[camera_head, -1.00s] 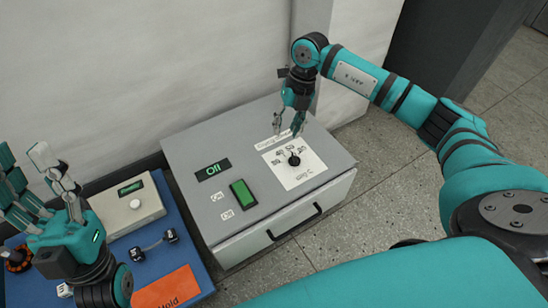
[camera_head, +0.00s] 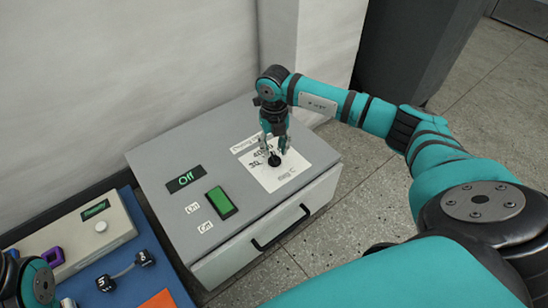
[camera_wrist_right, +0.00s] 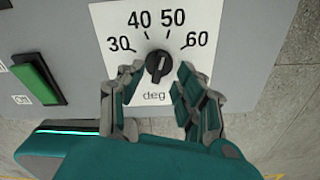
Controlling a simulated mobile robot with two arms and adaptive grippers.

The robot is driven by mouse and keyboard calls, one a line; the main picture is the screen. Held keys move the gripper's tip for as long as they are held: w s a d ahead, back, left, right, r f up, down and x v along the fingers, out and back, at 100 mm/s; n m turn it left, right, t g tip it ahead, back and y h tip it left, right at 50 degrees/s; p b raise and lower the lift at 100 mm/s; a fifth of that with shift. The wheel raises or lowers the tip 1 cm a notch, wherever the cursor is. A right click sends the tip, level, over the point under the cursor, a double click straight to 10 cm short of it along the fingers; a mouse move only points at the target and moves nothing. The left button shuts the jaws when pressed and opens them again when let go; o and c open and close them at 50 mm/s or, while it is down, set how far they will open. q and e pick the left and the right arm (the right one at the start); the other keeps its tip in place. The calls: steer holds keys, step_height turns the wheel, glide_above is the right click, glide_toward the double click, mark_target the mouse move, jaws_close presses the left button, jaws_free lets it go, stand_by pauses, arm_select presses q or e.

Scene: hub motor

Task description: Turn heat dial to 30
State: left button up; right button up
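The heat dial is a black knob (camera_head: 274,160) on a white scale plate (camera_head: 288,176) on top of a grey box. In the right wrist view the knob (camera_wrist_right: 158,65) sits below the marks 30, 40, 50 and 60; I cannot tell for sure which mark it points to. My right gripper (camera_head: 274,149) is over the dial and hides part of the scale in the head view. In the right wrist view its fingers (camera_wrist_right: 157,85) are apart, one side left and one right of the knob, with gaps to it. Only a bit of my left wrist shows; its fingers are out of view.
The grey box (camera_head: 150,160) has a display (camera_head: 186,179) reading Off, a green switch (camera_head: 221,202) and a front handle (camera_head: 281,228). A blue board (camera_head: 120,268) with a beige device (camera_head: 115,238) and small black weights stands to the left. A wall rises behind.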

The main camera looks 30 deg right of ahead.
mark_target(275, 159)
steer(key=shift+f+b, duration=0.45)
steer(key=shift+f, duration=1)
steer(key=shift+c, duration=0.3)
jaws_close()
